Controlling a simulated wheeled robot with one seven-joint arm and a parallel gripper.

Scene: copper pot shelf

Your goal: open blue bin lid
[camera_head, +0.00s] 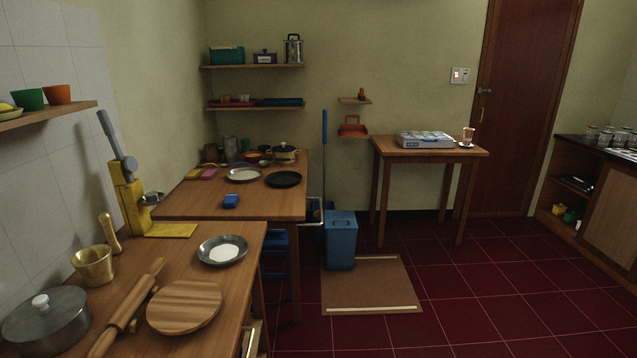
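A blue bin (341,243) stands upright on the floor, right of the wooden table with pans and at the back edge of a brown mat. Its blue lid (340,217) is on top and looks closed, with a small handle shape on it. A blue pole stands upright just behind and left of the bin. My gripper is not in this view.
The brown mat (369,290) lies in front of the bin. The red tiled floor (470,290) to the right is clear. The pan table (285,205) is close on the bin's left.

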